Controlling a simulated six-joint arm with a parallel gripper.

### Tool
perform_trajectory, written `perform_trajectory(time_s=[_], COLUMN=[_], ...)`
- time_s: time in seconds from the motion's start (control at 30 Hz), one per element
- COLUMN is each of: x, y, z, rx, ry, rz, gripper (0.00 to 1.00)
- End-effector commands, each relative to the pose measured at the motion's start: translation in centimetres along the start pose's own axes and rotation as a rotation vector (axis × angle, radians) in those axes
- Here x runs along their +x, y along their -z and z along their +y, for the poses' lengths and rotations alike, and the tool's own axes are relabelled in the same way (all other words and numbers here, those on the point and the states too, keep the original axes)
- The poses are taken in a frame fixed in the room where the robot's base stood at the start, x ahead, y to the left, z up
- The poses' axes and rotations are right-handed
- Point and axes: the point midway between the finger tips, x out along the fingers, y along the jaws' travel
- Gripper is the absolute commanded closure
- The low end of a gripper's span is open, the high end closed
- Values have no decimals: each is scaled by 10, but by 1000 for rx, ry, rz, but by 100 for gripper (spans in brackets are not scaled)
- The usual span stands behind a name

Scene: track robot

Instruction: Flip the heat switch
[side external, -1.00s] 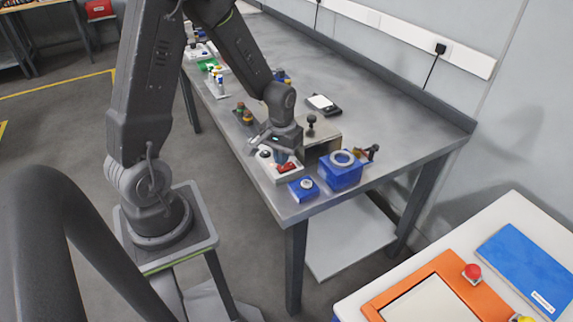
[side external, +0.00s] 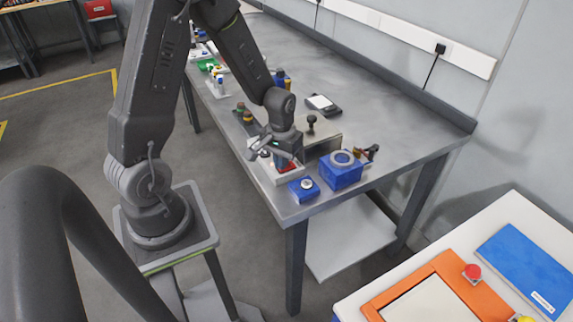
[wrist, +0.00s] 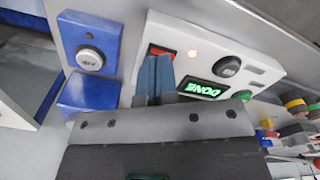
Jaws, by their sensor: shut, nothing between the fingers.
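A white control box (side external: 268,174) sits near the front edge of the grey bench. In the wrist view the white box (wrist: 265,70) carries a red switch (wrist: 158,50), a small glowing orange light, a black knob and a green lit display reading DONE, upside down. No label marks the red switch as the heat switch. My gripper (wrist: 156,66) is shut and empty, its blue fingers together at the red switch and covering part of it. Whether they touch it I cannot tell. In the side view my gripper (side external: 284,156) is low over the box.
A blue box with a round button (wrist: 90,58) stands beside the white box; it also shows in the side view (side external: 303,189). A larger blue box with a ring (side external: 341,172) and a metal block with a black knob (side external: 322,137) are close by.

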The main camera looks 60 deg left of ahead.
Motion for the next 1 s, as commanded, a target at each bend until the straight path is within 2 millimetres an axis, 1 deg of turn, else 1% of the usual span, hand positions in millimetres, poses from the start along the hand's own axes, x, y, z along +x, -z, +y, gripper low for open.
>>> perform_trajectory(time_s=[0.17,0.27,1.0], x=[1,-3,-60], y=[0,1,1], z=[0,0,0], rx=[0,0,0], ry=[0,0,0], rz=[1,3,3], gripper=[100,100,100])
